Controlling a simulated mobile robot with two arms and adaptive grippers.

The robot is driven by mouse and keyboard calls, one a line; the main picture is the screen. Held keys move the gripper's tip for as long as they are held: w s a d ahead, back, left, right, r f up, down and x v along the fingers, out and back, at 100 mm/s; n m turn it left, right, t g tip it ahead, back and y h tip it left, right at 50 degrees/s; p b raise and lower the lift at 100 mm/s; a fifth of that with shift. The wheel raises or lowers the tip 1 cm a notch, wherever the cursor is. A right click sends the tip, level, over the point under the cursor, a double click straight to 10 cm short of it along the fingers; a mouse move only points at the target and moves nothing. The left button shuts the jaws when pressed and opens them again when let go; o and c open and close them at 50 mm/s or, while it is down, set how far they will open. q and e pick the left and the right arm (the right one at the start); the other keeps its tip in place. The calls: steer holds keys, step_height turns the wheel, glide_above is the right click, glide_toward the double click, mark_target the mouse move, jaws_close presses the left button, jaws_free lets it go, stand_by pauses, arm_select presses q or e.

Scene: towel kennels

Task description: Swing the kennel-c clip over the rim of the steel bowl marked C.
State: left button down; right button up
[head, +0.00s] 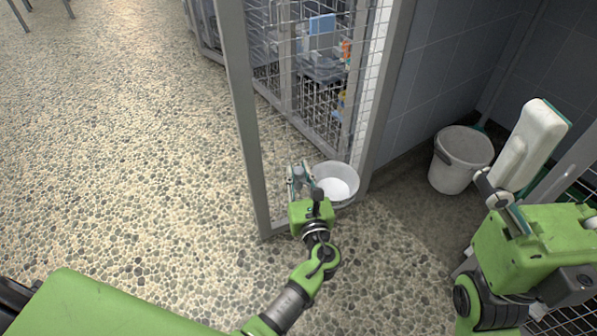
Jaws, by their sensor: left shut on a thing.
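A round grey-white bowl (347,170) with a pale inside is at the foot of the kennel front, beside the wall post. I cannot read a mark on it. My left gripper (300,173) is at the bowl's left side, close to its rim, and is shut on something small. The held thing is too small and too hidden by the fingers to tell whether it is the clip. I cannot tell whether it touches the rim. My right gripper (508,190) is at the right, near the camera, with a long white piece by it; its jaws are unclear.
A metal frame post (243,110) stands just left of my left gripper. Wire mesh (320,80) is behind it. A white bucket (450,178) stands in the tiled corner at right. The pebbled floor (130,150) at left is clear.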

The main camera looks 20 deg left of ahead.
stand_by(0.3)
arm_select(q)
steer(key=c, duration=2)
jaws_free()
steer(key=shift+c, duration=0.2)
steer(key=shift+a+h, duration=0.1)
steer(key=shift+h, duration=0.2)
